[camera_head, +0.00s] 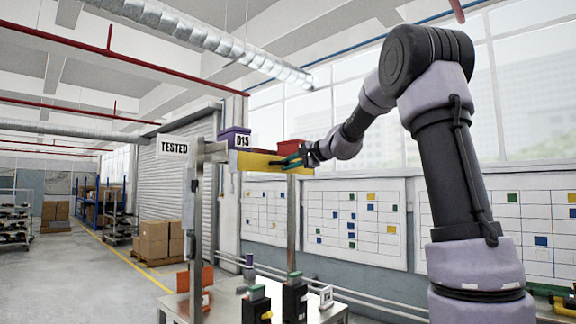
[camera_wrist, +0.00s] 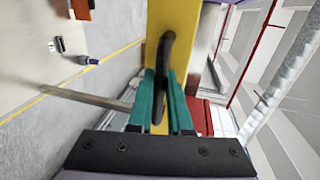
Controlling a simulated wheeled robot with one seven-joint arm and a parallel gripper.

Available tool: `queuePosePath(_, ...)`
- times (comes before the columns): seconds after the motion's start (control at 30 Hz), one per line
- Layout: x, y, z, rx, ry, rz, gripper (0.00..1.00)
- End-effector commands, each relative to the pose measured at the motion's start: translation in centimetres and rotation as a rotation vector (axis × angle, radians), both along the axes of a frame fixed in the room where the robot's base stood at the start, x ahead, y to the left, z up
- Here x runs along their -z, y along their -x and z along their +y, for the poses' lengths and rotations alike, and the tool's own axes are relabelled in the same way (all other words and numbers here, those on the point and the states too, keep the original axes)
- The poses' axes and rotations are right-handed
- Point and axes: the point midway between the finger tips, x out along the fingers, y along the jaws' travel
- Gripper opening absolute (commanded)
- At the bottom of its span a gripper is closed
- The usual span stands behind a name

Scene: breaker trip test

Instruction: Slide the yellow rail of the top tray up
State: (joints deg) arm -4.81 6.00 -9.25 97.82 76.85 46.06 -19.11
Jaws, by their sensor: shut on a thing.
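The yellow rail (camera_head: 258,163) runs across the front of the top tray, high on a metal frame. In the wrist view the yellow rail (camera_wrist: 157,28) fills the upper middle, with a black curved handle (camera_wrist: 166,55) on it. My gripper (camera_head: 291,161) is at the right part of the rail. In the wrist view my gripper's teal fingers (camera_wrist: 163,98) lie on both sides of the handle and are shut on it. The top tray behind the rail is mostly hidden. A purple bin (camera_head: 234,132) and a red bin (camera_head: 292,146) show above the rail.
Below, a table (camera_head: 228,309) holds black breakers with green tops (camera_head: 294,301), an orange piece (camera_head: 195,278) and a small white sign (camera_head: 326,297). Wall boards (camera_head: 355,222) stand behind. Floor at left is open.

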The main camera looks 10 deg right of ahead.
Motion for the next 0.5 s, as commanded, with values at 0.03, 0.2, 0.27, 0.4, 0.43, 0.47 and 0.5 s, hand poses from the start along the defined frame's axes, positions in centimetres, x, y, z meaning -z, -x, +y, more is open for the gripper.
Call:
queuePosePath(0.03, 0.0, 0.0, -0.1, 0.001, 0.000, 0.000, 0.00)
queuePosePath(0.2, -0.4, 0.0, -0.1, 0.001, 0.001, -0.002, 0.00)
queuePosePath(0.27, -1.4, 0.0, -0.1, 0.000, 0.001, -0.003, 0.00)
queuePosePath(0.4, -4.0, 0.0, -0.1, 0.000, 0.002, -0.005, 0.00)
queuePosePath(0.43, -4.5, -0.1, -0.1, 0.000, 0.002, -0.005, 0.00)
queuePosePath(0.47, -4.8, 0.0, -0.1, 0.000, 0.001, -0.003, 0.00)
queuePosePath(0.5, -5.1, 0.0, -0.1, 0.001, 0.001, -0.002, 0.00)
